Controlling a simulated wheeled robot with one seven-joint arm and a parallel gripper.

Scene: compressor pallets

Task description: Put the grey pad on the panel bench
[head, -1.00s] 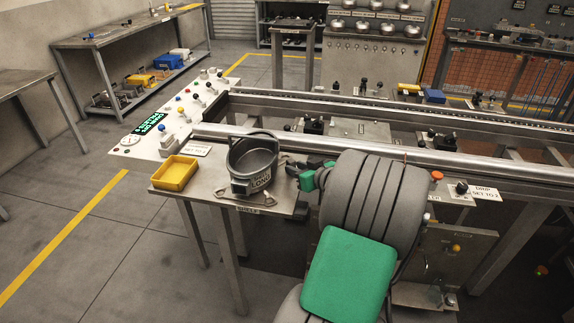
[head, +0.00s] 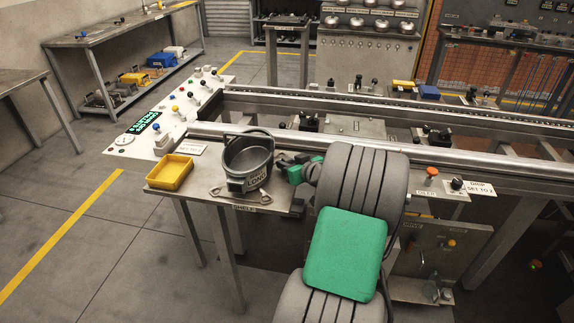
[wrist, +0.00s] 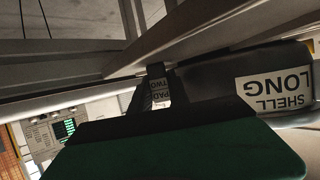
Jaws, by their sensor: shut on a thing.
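My gripper (head: 284,160) is at the right edge of the small steel table (head: 217,196), just right of the dark pot-shaped shell (head: 248,163) marked LONG. In the wrist view its dark fingers (wrist: 157,88) are shut on a small dark grey pad (wrist: 161,96) with an upside-down tag reading PAD TWO. The shell (wrist: 270,80) lies close to the pad's right there; whether they touch I cannot tell. In the head view the pad is too small or hidden to make out. No readable label marks the panel bench; a bench (head: 120,34) stands at the back left.
A yellow tray (head: 170,172) and a wrench-like tool (head: 240,196) share the small table with the shell. A white button console (head: 165,125) and a long rail conveyor (head: 350,147) lie behind. The floor at left, by the yellow line (head: 65,232), is clear.

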